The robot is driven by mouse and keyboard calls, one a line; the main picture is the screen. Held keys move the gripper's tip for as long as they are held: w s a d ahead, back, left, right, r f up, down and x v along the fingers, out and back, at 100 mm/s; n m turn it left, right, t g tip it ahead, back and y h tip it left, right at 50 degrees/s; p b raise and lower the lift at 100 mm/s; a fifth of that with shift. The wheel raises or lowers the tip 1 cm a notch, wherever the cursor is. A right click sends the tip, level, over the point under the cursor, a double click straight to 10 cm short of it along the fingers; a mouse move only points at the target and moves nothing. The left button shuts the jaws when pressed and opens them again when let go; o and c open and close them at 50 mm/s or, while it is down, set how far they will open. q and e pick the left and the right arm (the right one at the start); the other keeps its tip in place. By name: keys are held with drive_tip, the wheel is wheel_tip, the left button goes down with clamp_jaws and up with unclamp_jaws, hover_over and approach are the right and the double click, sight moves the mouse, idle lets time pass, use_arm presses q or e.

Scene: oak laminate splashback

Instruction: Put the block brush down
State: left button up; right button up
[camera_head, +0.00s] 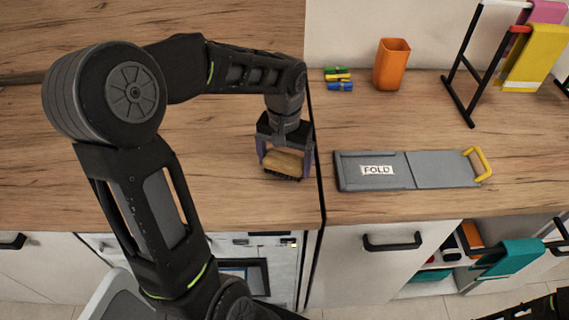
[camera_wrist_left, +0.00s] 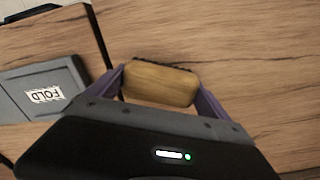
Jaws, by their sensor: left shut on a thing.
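The block brush (camera_head: 284,162) has a tan wooden back and dark bristles on its underside. My left gripper (camera_head: 286,168) is shut on it, with a purple finger at each end. The brush is low over the wooden counter, bristles down; I cannot tell whether they touch it. In the left wrist view the brush (camera_wrist_left: 160,83) lies between the two fingers (camera_wrist_left: 160,90), with bare wood around it. My right gripper is not in view; only a dark piece of my own body shows at the bottom right.
A grey folding board (camera_head: 435,170) marked FOLD, with a yellow handle, lies right of the brush beyond a dark gap. Behind it stand an orange cup (camera_head: 392,64), small coloured bundles (camera_head: 338,79) and a cloth rack (camera_head: 470,60). The counter (camera_head: 200,150) left of the brush is clear.

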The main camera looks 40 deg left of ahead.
sight(284, 158)
use_arm(q)
drive_tip(key=shift+f, duration=0.8)
drive_tip(key=shift+f, duration=0.2)
drive_tip(key=o, duration=1.2)
drive_tip(key=shift+c, duration=0.2)
drive_tip(key=shift+r, duration=0.1)
wheel_tip(284, 158, up, 12)
drive_tip(key=shift+r+b, duration=0.15)
drive_tip(key=shift+b, duration=0.25)
